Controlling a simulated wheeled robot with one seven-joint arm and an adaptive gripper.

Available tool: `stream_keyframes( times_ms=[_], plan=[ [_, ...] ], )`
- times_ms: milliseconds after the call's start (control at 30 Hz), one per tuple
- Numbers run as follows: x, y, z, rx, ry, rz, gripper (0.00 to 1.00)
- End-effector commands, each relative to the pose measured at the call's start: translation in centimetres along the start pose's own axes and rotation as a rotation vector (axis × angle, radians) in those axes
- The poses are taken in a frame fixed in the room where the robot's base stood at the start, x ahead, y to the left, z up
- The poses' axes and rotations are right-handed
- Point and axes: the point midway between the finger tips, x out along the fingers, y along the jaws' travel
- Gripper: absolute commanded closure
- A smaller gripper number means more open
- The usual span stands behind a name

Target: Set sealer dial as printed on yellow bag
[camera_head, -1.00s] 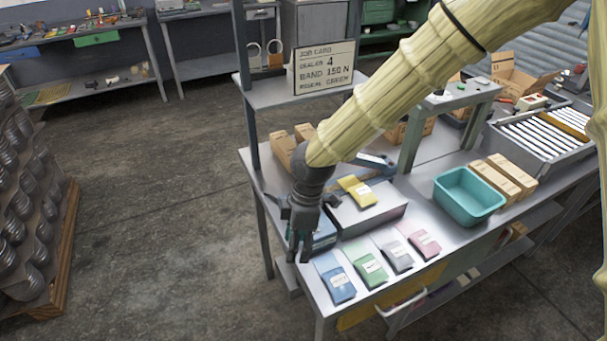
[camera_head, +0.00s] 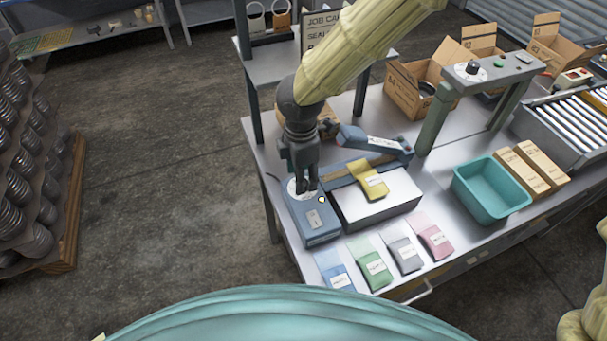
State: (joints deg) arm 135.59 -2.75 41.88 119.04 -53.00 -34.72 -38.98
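The yellow bag (camera_head: 370,184) lies on the sealer's (camera_head: 388,208) light top plate, under its raised blue-grey arm. Its white label is too small to read. The blue control box (camera_head: 314,217) stands at the sealer's left, with a round white dial face (camera_head: 297,188) on top. My gripper (camera_head: 306,187) points down at this dial, its fingertips at or just above it. The fingers hide the dial's knob and part of its scale. I cannot tell whether they touch or grip the knob. The job card (camera_head: 318,22) is mostly hidden behind my arm.
Blue, green (camera_head: 373,264), grey and pink bags lie along the bench's front edge. A teal bin (camera_head: 490,190) and cartons (camera_head: 532,168) stand to the right. A grey-green stand (camera_head: 470,82) carries another black knob. Open boxes stand behind.

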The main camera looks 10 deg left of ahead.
Motion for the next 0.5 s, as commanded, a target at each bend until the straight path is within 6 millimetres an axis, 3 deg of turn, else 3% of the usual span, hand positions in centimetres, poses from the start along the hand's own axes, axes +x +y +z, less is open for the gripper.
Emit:
stream_keyframes(
  times_ms=[200,500],
  plan=[
    [3.7,1.9,1.0,0.004,0.013,-0.016,0.51],
    [4.6,1.3,0.6,0.002,0.009,-0.008,0.51]
  ],
)
